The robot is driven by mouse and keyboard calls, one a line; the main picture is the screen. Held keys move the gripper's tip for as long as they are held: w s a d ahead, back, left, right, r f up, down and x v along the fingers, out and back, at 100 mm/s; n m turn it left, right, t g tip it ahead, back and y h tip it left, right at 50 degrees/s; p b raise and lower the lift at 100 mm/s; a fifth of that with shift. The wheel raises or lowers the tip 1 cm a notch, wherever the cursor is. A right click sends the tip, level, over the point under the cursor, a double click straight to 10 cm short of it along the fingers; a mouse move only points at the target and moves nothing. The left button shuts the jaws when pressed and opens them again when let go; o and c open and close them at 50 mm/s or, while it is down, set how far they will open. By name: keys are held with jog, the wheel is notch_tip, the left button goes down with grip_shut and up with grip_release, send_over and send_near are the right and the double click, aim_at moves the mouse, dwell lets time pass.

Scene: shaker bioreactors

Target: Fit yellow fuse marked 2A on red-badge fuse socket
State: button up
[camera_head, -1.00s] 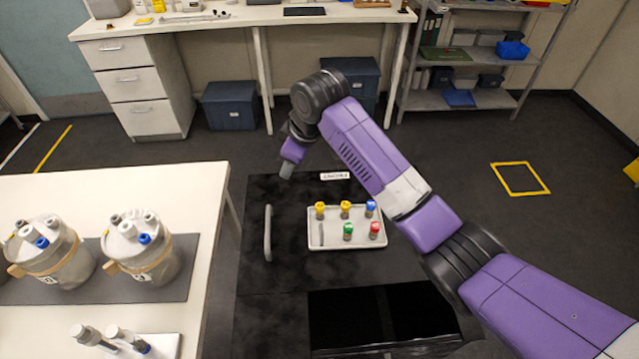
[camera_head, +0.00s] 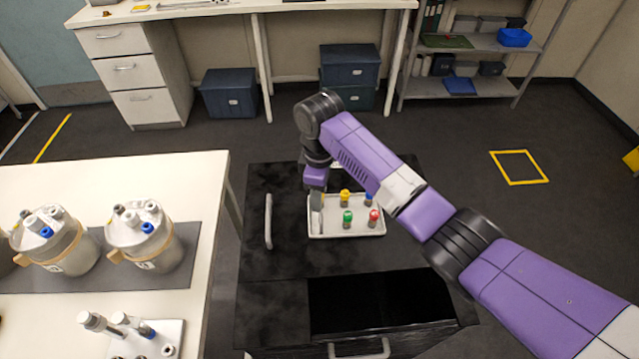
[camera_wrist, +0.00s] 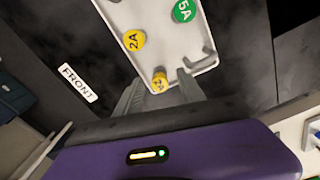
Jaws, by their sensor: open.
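My gripper (camera_head: 317,203) is open over the left end of a white tray (camera_head: 350,234). In the wrist view, a yellow fuse (camera_wrist: 160,80) lies between the two open fingers of my gripper (camera_wrist: 160,88); its marking is only partly readable, and I cannot tell whether the fingers touch it. A second yellow fuse (camera_wrist: 133,40), clearly marked 2A, stands farther along the tray, and shows in the head view (camera_head: 345,197). My gripper mostly hides the first yellow fuse in the head view. I cannot make out a red-badge fuse socket in either view.
The tray also holds a green fuse (camera_head: 347,217) marked 5A in the wrist view, a red-topped fuse (camera_head: 373,217) and a blue-topped fuse (camera_head: 368,199). A handle (camera_head: 268,222) rises left of the tray. Two lidded vessels (camera_head: 145,240) stand on the left table.

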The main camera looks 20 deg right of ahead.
jog(key=shift+f, duration=0.2)
grip_shut()
jog(key=shift+r+p, duration=1.45)
jog(key=shift+p, duration=0.2)
dwell(0.3)
jog(key=shift+r+p, duration=1)
jog(key=shift+r, duration=0.35)
